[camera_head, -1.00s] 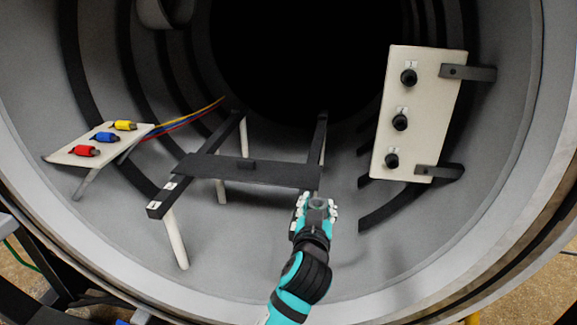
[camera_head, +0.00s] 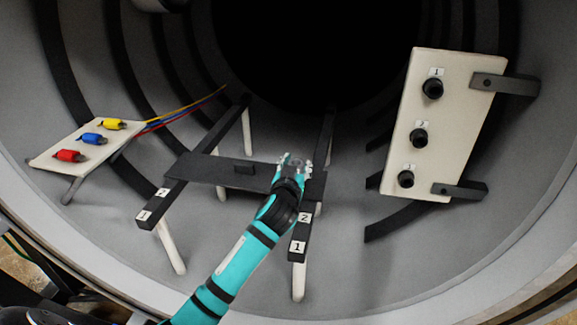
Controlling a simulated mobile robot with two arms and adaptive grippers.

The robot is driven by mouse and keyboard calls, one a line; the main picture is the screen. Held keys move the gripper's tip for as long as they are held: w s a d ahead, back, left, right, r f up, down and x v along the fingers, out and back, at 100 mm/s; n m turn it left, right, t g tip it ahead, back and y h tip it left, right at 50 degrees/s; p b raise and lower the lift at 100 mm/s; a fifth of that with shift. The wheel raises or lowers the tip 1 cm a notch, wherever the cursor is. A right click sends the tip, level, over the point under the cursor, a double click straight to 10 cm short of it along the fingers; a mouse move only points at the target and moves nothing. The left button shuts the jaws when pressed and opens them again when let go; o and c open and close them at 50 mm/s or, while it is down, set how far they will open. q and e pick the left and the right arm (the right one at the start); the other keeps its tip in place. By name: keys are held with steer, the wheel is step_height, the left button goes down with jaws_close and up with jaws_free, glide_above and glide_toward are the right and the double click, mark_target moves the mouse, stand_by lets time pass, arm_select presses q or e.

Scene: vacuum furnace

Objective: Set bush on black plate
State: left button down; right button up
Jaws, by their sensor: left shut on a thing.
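I cannot tell whether the bush touches the plate. My right gripper is not in view.
The left rail (camera_head: 181,182) and right rail (camera_head: 308,213) stand on white legs and carry labels 1 and 2. A white panel (camera_head: 445,103) with three black knobs stands at right. A white board (camera_head: 55,150) with yellow, blue and red connectors sits at left.

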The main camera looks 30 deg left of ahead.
arm_select(q)
steer(key=a, duration=0.1)
steer(key=w+a, duration=0.1)
steer(key=a, duration=0.1)
steer(key=shift+w+a, duration=0.1)
steer(key=shift+w, duration=0.2)
steer(key=shift+f+p, duration=0.3)
steer(key=shift+f, duration=0.05)
step_height(320, 180, down, 2)
steer(key=shift+f, duration=0.65)
steer(key=c, duration=1.1)
jaws_free()
steer(key=o, duration=0.3)
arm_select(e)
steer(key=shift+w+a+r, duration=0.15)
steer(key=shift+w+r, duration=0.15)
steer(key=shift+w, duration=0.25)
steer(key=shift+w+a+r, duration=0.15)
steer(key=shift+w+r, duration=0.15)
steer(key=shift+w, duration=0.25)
arm_select(q)
steer(key=shift+o, duration=0.2)
